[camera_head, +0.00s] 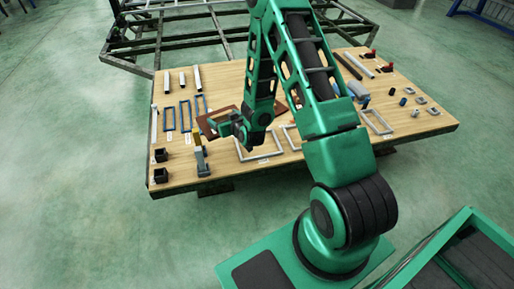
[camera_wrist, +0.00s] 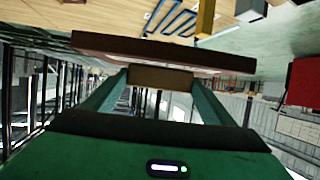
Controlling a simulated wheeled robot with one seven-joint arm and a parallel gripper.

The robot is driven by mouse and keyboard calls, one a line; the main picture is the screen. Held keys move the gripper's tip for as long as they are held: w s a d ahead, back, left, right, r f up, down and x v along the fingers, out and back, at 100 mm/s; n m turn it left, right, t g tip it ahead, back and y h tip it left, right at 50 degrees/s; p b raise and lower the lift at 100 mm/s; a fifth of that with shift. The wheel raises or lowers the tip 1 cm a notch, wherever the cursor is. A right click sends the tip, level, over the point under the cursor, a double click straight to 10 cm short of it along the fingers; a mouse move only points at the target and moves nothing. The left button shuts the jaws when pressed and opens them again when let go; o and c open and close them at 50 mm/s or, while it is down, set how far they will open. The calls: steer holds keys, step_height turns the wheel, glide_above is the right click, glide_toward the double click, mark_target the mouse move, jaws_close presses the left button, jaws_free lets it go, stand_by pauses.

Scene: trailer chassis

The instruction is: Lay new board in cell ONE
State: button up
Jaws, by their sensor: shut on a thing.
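My gripper (camera_head: 240,131) is above the table, left of its middle. It is shut on a reddish-brown board (camera_head: 209,123), which lies partly behind my arm and gripper. In the wrist view the board (camera_wrist: 150,48) shows edge-on across the ends of my gripper's fingers (camera_wrist: 160,92), with a lighter brown block (camera_wrist: 160,77) between the fingers. The wrist view appears upside down. Blue rectangular frames (camera_head: 185,116) and pale rectangular frames (camera_head: 259,154) lie on the table. Their small labels cannot be read, so I cannot tell which is cell ONE.
The wooden table (camera_head: 172,178) carries dark boxes (camera_head: 161,155), a grey block with a yellow top (camera_head: 200,157), pale bars (camera_head: 197,77) and grey square parts (camera_head: 420,100). A dark metal chassis (camera_head: 150,50) stands behind it. Green floor is clear at the left.

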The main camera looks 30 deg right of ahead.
steer(key=shift+d+f+m+h, duration=0.85)
steer(key=shift+d+f, duration=1)
steer(key=shift+f, duration=1.9)
steer(key=shift+d+f+m+h, duration=0.8)
steer(key=shift+d+f, duration=1.05)
steer(key=shift+f, duration=1.9)
steer(key=d+f, duration=0.2)
steer(key=d, duration=0.1)
steer(key=w+d+f, duration=0.1)
steer(key=d+f, duration=0.1)
steer(key=d, duration=0.2)
steer(key=d+f, duration=0.2)
steer(key=d, duration=0.1)
steer(key=shift+w+d+f, duration=0.2)
steer(key=shift+w+d, duration=0.05)
steer(key=shift+d, duration=0.05)
steer(key=shift+d+f, duration=0.1)
steer(key=shift+f, duration=1.95)
steer(key=o, duration=1.3)
steer(key=shift+g, duration=0.3)
steer(key=shift+o, duration=0.3)
